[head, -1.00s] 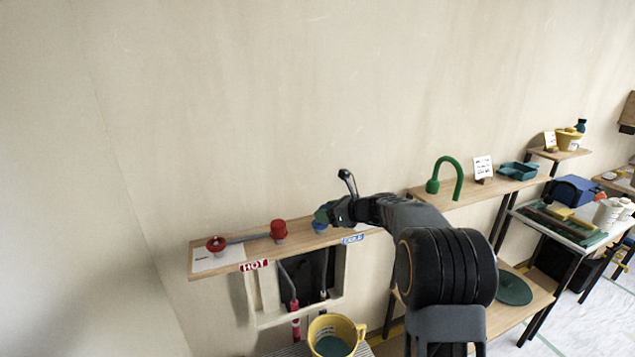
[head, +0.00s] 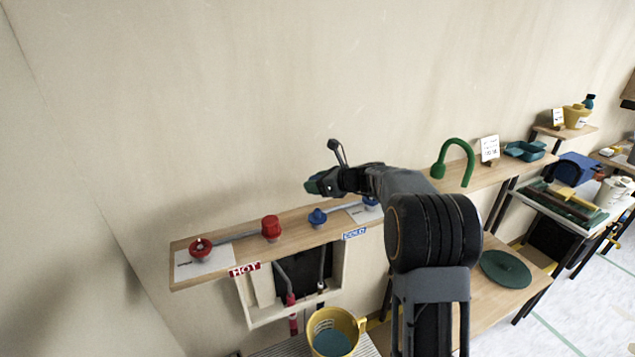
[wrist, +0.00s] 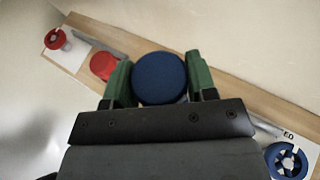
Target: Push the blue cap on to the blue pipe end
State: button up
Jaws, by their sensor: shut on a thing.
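My gripper (head: 313,186) has green fingers and is shut on the blue cap. In the wrist view the round blue cap (wrist: 160,78) sits between both fingers of my gripper (wrist: 160,82). In the head view the cap is hidden by the fingers. The blue pipe end (head: 317,218) stands upright on the wooden shelf, with a narrow bare top above a wider base. My gripper is above it, with a clear gap. In the wrist view the pipe end is hidden behind the cap.
The shelf (head: 215,268) also carries a red valve wheel (head: 200,247), a red capped pipe end (head: 270,228) and a blue valve wheel (wrist: 287,160). A wall niche and a yellow bucket (head: 350,325) are below. The wall rises behind; space above the shelf is free.

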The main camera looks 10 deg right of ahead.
aim_at(318, 210)
jog(key=shift+d+f+b, duration=0.1)
jog(key=shift+f+b, duration=2.1)
jog(key=shift+f, duration=0.75)
jog(key=shift+s+f+b, duration=0.1)
jog(key=shift+f+b, duration=1.4)
jog(key=shift+f, duration=0.65)
jog(key=o, duration=1)
jog(key=b+v, duration=0.2)
jog(key=v, duration=1.1)
jog(key=shift+s+d+r, duration=0.2)
jog(key=shift+d, duration=0.05)
